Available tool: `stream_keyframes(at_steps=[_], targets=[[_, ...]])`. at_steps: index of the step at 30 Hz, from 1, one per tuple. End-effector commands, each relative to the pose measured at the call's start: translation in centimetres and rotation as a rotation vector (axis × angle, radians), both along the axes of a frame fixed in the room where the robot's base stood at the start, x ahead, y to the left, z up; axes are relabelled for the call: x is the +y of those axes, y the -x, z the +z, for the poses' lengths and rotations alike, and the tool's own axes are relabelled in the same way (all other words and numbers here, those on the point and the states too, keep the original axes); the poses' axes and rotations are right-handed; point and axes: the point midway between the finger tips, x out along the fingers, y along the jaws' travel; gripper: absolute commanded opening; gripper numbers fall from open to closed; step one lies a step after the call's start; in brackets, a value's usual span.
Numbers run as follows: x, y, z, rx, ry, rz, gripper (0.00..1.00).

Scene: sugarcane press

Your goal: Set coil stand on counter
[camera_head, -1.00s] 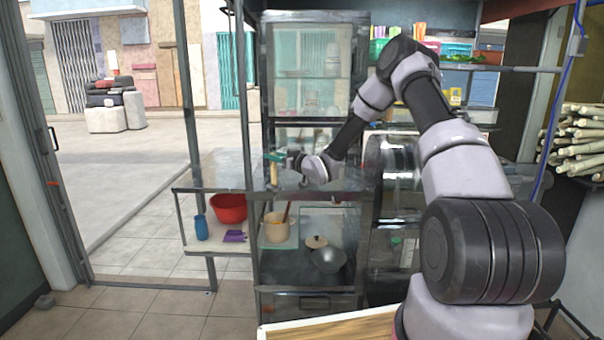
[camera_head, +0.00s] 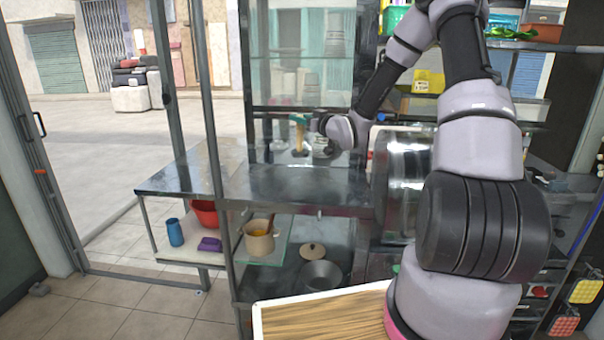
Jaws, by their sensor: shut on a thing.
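My gripper (camera_head: 308,122) is at the end of my outstretched arm, in the upper middle of the head view. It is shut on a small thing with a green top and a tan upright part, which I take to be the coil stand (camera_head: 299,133). The stand looks upright and is held above the metal counter (camera_head: 290,187). The fingers are too small to make out, and part of the stand is hidden by them. The counter top under it looks bare.
A glass-fronted cabinet (camera_head: 268,50) rises behind the counter. A shiny metal drum (camera_head: 402,185) stands to the right. Below are a pot (camera_head: 259,243), a red bowl (camera_head: 204,215), a blue cup (camera_head: 175,233) and a metal bowl (camera_head: 321,275). A metal post (camera_head: 213,130) stands at the left.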

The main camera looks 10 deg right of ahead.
Motion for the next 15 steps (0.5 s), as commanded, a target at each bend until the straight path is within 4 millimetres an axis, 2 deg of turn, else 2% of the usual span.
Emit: stream_keyframes(at_steps=[8,15], targets=[[-0.1,0.1,-4.4,0.002,-0.002,-0.002,0.0],[-0.1,0.0,-6.1,0.0,0.0,-0.002,0.0]])
